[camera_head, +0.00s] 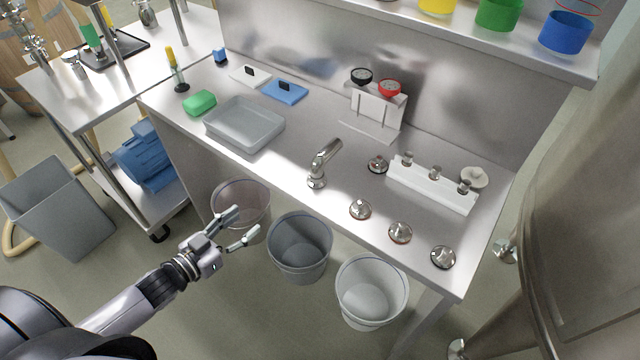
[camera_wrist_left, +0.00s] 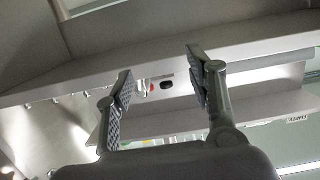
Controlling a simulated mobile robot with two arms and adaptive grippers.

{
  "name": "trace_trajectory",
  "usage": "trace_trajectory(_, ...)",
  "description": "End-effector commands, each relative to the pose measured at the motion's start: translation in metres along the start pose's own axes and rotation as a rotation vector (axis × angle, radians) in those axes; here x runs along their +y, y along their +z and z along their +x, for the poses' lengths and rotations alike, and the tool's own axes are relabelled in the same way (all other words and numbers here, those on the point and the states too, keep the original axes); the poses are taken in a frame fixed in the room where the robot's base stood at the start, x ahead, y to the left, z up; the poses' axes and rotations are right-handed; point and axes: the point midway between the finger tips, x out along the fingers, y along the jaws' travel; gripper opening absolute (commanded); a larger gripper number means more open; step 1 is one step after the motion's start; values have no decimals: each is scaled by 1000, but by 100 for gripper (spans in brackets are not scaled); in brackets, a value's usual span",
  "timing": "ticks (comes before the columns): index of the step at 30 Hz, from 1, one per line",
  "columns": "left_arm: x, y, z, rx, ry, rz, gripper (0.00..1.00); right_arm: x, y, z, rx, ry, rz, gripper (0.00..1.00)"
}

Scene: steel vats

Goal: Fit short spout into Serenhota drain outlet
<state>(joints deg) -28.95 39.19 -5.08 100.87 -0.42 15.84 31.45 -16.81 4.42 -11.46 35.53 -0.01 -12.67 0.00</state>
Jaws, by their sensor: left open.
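My left gripper (camera_head: 247,224) is open and empty, in front of the steel bench and above the floor buckets. Its two fingers also show apart in the left wrist view (camera_wrist_left: 159,72), with nothing between them. A bent steel spout (camera_head: 322,163) stands upright near the bench's front edge. A white rack (camera_head: 432,185) on the right holds small steel fittings, one of them in its middle (camera_head: 435,172); I cannot tell which piece is the short spout. A steel vat (camera_head: 580,200) fills the right side, with an outlet-like fitting (camera_head: 505,250) low on it. No vat name is readable. My right gripper is not in view.
Several round steel fittings, one near the middle (camera_head: 360,209), lie along the bench front. A grey tray (camera_head: 245,125) sits on the bench's left part. Buckets, including a grey one (camera_head: 300,245), stand below. A shelf (camera_head: 480,40) overhangs the back.

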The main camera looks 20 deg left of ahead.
Motion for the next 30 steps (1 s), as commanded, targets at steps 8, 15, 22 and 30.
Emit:
trace_trajectory(8,49,-72,2,165,182,-11,50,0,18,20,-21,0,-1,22)
trace_trajectory(15,55,-84,33,174,187,-12,50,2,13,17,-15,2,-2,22)
trace_trajectory(22,62,-90,71,174,186,-11,50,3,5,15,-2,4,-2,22)
trace_trajectory(30,69,-96,110,171,185,-12,50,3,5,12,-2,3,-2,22)
